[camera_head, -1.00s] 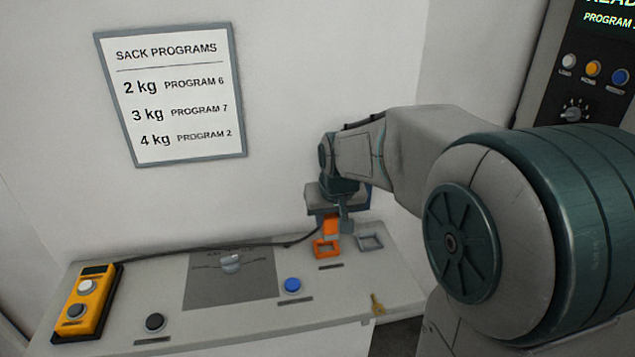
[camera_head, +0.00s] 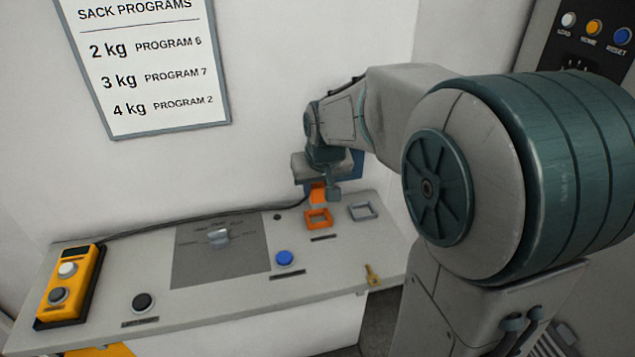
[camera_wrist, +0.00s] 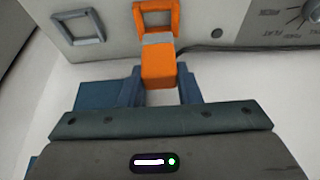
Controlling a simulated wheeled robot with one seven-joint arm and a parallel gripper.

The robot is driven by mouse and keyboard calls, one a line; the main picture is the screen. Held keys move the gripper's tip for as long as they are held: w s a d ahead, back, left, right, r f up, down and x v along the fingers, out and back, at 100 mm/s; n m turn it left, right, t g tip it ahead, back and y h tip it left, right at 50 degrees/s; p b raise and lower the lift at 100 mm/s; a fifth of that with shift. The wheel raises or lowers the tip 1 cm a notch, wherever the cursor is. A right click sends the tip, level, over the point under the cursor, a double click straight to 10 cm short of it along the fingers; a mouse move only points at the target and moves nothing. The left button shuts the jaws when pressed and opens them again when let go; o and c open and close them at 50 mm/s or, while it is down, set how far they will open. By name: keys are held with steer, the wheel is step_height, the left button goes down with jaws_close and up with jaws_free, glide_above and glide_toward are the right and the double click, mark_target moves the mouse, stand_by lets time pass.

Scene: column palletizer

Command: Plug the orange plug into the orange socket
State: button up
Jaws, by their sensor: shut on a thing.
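The orange plug (camera_head: 318,194) is held in my gripper (camera_head: 325,200), which is shut on it above the back of the console. In the wrist view the plug (camera_wrist: 158,66) sits between the fingers of my gripper (camera_wrist: 160,84), with its grey tip toward the orange socket. The orange socket (camera_head: 318,224) is a square frame on the console top, just below and in front of the plug. In the wrist view the orange socket (camera_wrist: 137,17) is right at the plug's tip, and I cannot tell whether they touch.
A grey square socket (camera_head: 362,218) is right of the orange one. The console (camera_head: 225,310) also bears a knob (camera_head: 218,236), a blue button (camera_head: 284,258), a black button (camera_head: 143,302), a yellow pendant (camera_head: 68,290) and a small brass key (camera_head: 372,277). A cable runs along the back.

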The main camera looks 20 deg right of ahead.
mark_target(318, 201)
steer(key=shift+f+b, duration=1.6)
steer(key=shift+f, duration=0.6)
steer(key=shift+f, duration=0.25)
steer(key=o, duration=1.1)
steer(key=shift+r, duration=0.1)
steer(key=v, duration=1.3)
steer(key=shift+g, duration=0.8)
steer(key=s+f, duration=0.4)
steer(key=s, duration=0.1)
steer(key=s+f, duration=0.4)
steer(key=s, duration=0.1)
steer(key=s+f+b, duration=0.1)
steer(key=s+f, duration=0.3)
steer(key=s, duration=0.2)
steer(key=shift+f, duration=0.15)
